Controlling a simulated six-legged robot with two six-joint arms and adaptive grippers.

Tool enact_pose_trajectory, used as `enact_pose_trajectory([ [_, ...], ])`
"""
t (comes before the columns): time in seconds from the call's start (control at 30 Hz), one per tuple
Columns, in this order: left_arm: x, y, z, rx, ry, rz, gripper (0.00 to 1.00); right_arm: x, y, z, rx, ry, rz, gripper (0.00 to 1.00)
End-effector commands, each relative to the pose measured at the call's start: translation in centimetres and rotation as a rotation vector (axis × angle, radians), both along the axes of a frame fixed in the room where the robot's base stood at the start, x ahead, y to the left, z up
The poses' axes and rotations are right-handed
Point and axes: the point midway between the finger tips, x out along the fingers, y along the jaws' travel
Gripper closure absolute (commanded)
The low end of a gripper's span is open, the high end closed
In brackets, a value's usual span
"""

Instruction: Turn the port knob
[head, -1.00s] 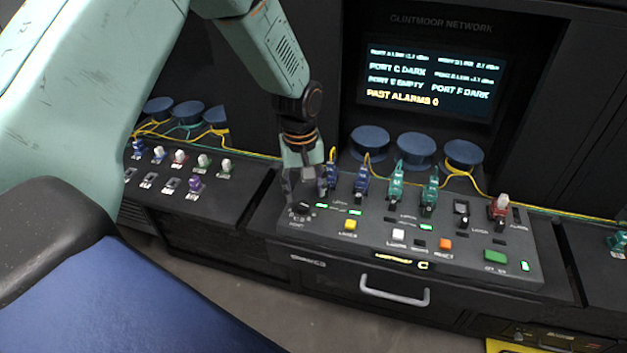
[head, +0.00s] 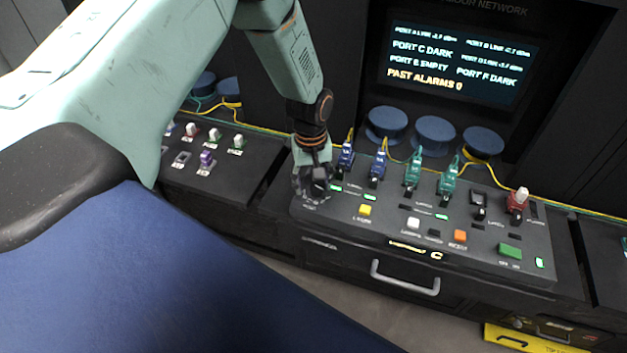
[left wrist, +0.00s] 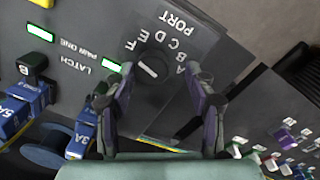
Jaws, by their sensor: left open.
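The port knob (left wrist: 152,69) is a dark round dial with a white pointer line, on a panel plate marked PORT and lettered A to F. The line lies slanted; I cannot tell which letter it marks. My left gripper (left wrist: 158,76) is open, with one fingertip on each side of the knob in the left wrist view. I cannot tell whether the fingers touch it. In the head view my left gripper (head: 314,185) is over the left end of the black console (head: 330,222), and its fingers mostly hide the knob. My right gripper is not in view.
Blue plugs (head: 345,158) with yellow cables stand close behind the gripper. A yellow button (head: 365,210) and green lights are to its right. The screen (head: 462,62) reads PORT C DARK, PORT E EMPTY, PORT F DARK, PAST ALARMS 0. A drawer handle (head: 404,280) sticks out below.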

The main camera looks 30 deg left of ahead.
Motion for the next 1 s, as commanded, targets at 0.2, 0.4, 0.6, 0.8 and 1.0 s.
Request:
enact_pose_trajectory([
  [0.2,0.2,-0.08,-0.02,0.001,-0.001,-0.002,0.45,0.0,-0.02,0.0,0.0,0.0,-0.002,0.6],
  [0.4,0.25,-0.08,-0.02,0.0,0.0,-0.002,0.6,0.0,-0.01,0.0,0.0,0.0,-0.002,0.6],
  [0.6,0.23,-0.06,-0.04,0.0,0.0,-0.002,0.77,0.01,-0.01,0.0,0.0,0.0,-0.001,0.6],
  [0.8,0.13,-0.08,-0.04,0.0,0.003,-0.001,0.94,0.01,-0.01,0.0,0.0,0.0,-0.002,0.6],
  [1.0,0.15,-0.15,0.0,-0.001,0.002,-0.001,0.99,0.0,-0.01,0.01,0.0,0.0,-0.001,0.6],
])
